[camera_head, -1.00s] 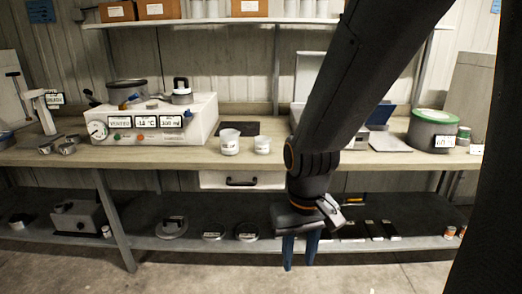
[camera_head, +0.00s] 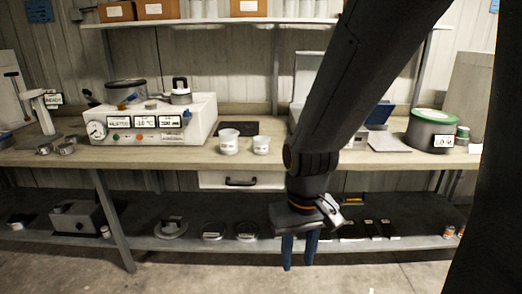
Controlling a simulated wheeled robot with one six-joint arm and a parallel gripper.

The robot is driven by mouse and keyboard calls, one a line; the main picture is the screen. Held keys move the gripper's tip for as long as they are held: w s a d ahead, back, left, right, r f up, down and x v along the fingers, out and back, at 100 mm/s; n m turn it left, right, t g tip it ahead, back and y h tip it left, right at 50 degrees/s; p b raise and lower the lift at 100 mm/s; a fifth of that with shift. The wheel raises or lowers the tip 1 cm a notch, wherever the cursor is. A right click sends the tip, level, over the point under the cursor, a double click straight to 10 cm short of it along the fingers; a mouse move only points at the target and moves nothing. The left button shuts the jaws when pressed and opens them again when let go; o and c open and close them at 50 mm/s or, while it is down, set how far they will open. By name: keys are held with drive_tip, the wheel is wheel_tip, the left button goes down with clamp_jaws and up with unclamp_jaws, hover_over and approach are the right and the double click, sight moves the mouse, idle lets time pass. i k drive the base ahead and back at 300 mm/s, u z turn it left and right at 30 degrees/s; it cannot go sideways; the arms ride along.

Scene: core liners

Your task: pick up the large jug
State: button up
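Two white cups stand side by side on the bench; the larger, left one (camera_head: 229,142) fits the large jug best, and the smaller one (camera_head: 261,145) is just right of it. Both are upright and apart from each other. My gripper (camera_head: 299,252) hangs pointing down in front of the bench, lower than the bench top and right of both cups. Its two blue fingers are a little apart with nothing visible between them. My arm covers part of the bench to the right of the cups.
A white machine (camera_head: 150,127) with displays stands left of the cups. A grey container with a green lid (camera_head: 431,128) is at the right. A dark pad (camera_head: 238,128) lies behind the cups. The lower shelf (camera_head: 190,244) holds lids and small items. An upper shelf (camera_head: 215,22) hangs above.

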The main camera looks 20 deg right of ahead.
sight(227, 138)
drive_tip(key=z, duration=0.65)
drive_tip(key=i, duration=1.65)
drive_tip(key=u, duration=1.35)
